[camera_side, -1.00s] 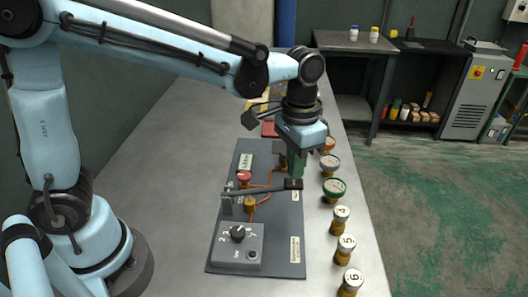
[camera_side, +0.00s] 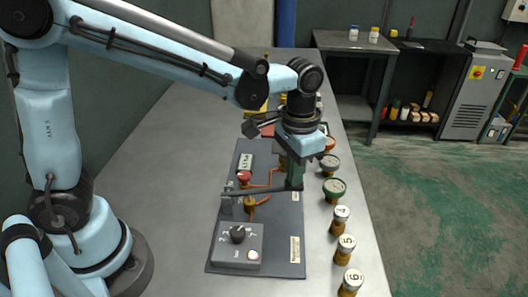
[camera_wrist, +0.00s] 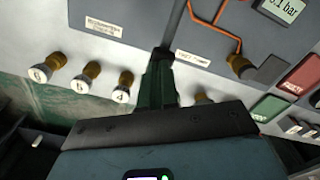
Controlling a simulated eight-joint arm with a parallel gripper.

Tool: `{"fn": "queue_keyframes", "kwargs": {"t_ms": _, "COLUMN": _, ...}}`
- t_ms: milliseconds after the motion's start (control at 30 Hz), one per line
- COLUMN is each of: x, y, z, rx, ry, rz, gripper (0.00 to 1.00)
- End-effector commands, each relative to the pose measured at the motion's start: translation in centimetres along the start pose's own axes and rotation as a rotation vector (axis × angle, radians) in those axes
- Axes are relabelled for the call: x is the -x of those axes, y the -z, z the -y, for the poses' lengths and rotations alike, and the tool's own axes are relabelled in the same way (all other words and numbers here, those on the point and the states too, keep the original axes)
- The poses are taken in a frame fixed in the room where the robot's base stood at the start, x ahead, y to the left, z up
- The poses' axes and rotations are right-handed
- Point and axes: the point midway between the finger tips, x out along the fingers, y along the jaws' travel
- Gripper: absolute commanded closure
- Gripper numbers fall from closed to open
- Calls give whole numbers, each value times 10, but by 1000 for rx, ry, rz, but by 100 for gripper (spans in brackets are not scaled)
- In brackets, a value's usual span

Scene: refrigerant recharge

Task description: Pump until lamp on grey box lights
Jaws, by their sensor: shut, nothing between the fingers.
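The grey box (camera_side: 222,257) sits at the near end of the dark panel (camera_side: 285,235), with a black knob (camera_side: 238,233) on top. Its round lamp (camera_side: 253,255) glows pale and looks lit. The dark pump lever (camera_side: 262,190) lies nearly level across the panel. My gripper (camera_side: 294,186) is shut with nothing between its fingers and points down at the lever's right end, which it partly hides. I cannot tell whether they touch. In the wrist view my gripper (camera_wrist: 163,58) has its tips at a dark end piece over the panel edge.
Numbered gauge-like fittings (camera_side: 346,244) and coloured caps (camera_side: 334,187) line the table's right side. A red knob (camera_side: 244,177) and orange hose (camera_side: 277,172) are on the panel. A display (camera_wrist: 282,8) reads in bar, its first digit cut off. The table left of the panel is clear.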

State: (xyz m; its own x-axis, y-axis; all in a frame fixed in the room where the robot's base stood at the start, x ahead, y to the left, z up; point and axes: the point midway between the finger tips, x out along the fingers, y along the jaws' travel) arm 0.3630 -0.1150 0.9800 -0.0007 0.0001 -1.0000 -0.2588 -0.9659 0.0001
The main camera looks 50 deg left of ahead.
Motion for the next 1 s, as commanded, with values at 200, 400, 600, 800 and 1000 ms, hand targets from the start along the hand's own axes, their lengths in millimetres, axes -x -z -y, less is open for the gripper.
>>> {"fn": "queue_keyframes", "kwargs": {"t_ms": 200, "x": 17, "y": 0, "z": 0, "rx": 0, "ry": 0, "rz": -1, "gripper": 100}}
{"fn": "queue_keyframes", "kwargs": {"t_ms": 400, "x": 19, "y": 0, "z": 0, "rx": 0, "ry": 0, "rz": -1, "gripper": 100}}
{"fn": "queue_keyframes", "kwargs": {"t_ms": 600, "x": 25, "y": 0, "z": 0, "rx": 0, "ry": 0, "rz": -1, "gripper": 100}}
{"fn": "queue_keyframes", "kwargs": {"t_ms": 800, "x": 47, "y": 0, "z": 0, "rx": 0, "ry": 0, "rz": -1, "gripper": 100}}
{"fn": "queue_keyframes", "kwargs": {"t_ms": 1000, "x": 65, "y": 0, "z": 0, "rx": 0, "ry": 0, "rz": -1, "gripper": 100}}
